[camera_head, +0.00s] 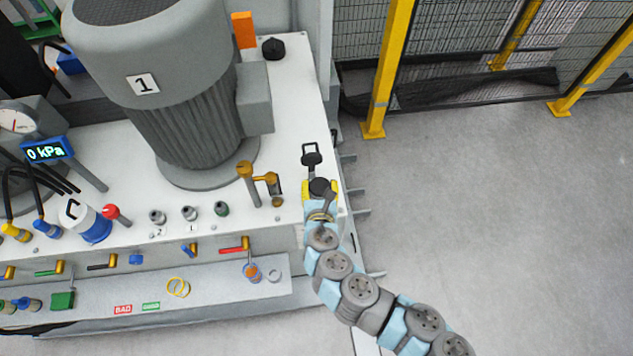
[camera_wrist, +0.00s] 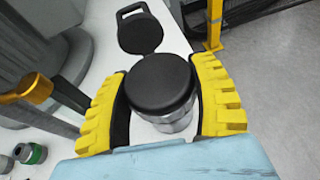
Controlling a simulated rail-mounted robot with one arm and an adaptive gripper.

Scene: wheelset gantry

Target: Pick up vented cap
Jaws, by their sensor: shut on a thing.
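A round black cap (camera_wrist: 160,82) sits between the yellow fingers of my gripper (camera_wrist: 164,92) in the wrist view. I take it for the vented cap; no vents can be made out. A silvery metal cylinder (camera_wrist: 172,122) shows right under it. I cannot tell whether this is part of the cap or a neck it sits on. My gripper is shut on the cap from both sides. In the head view, my gripper (camera_head: 320,190) is at the right edge of the white tank top (camera_head: 295,110), with the dark cap (camera_head: 319,187) between its fingers.
A black round lid with a loop handle (camera_head: 311,157) lies just beyond my gripper. A brass-coloured valve fitting (camera_head: 258,180) stands close on the left, and the big grey motor (camera_head: 175,90) farther left. Another black cap (camera_head: 273,48) is at the back. Open floor lies right.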

